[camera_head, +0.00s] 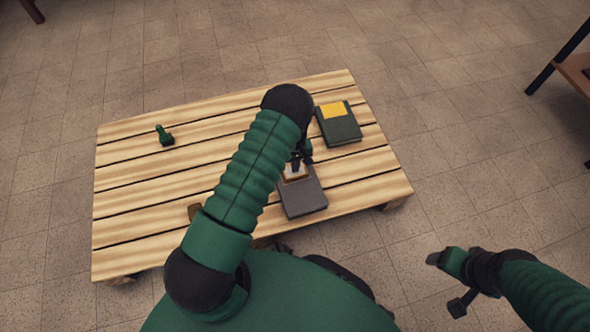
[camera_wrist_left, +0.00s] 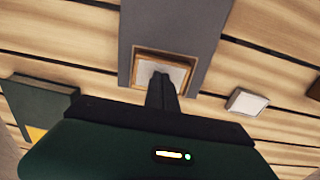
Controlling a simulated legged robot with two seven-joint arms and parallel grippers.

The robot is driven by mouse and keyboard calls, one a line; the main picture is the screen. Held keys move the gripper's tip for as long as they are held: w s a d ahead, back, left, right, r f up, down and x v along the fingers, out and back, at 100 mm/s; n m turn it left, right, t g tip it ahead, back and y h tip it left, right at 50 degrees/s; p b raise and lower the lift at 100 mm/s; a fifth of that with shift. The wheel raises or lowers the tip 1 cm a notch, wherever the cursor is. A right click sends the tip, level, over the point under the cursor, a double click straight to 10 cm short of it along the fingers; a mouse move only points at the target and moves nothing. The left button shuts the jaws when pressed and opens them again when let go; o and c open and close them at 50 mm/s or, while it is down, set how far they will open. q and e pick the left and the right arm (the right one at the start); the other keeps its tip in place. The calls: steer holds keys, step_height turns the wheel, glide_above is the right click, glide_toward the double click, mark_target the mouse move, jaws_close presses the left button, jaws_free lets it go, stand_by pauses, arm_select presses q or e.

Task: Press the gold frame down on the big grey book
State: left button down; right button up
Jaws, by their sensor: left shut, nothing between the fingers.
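The big grey book (camera_head: 305,201) lies on the pallet near its right front; it also shows in the left wrist view (camera_wrist_left: 178,22). The gold frame (camera_head: 297,178), with a pale inside, lies at one end of the book's cover. In the left wrist view the frame (camera_wrist_left: 139,68) looks square to the book's edges. My left gripper (camera_head: 295,163) points down over the frame, shut and empty. Its fingertips (camera_wrist_left: 162,77) overlap the frame's pale middle; I cannot tell whether they touch. My right gripper (camera_head: 440,260) hangs off the pallet at the right, its jaws unclear.
A green book with a yellow patch (camera_head: 343,126) lies behind the grey book. A green-handled stamp (camera_head: 164,137) stands at the pallet's back left. A small brown block (camera_head: 194,211) sits left of my left arm. The pallet's left half (camera_head: 140,185) is mostly clear.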

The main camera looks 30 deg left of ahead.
arm_select(q)
steer(key=shift+s+f, duration=0.1)
step_height(320, 180, up, 8)
steer(key=p, duration=0.7)
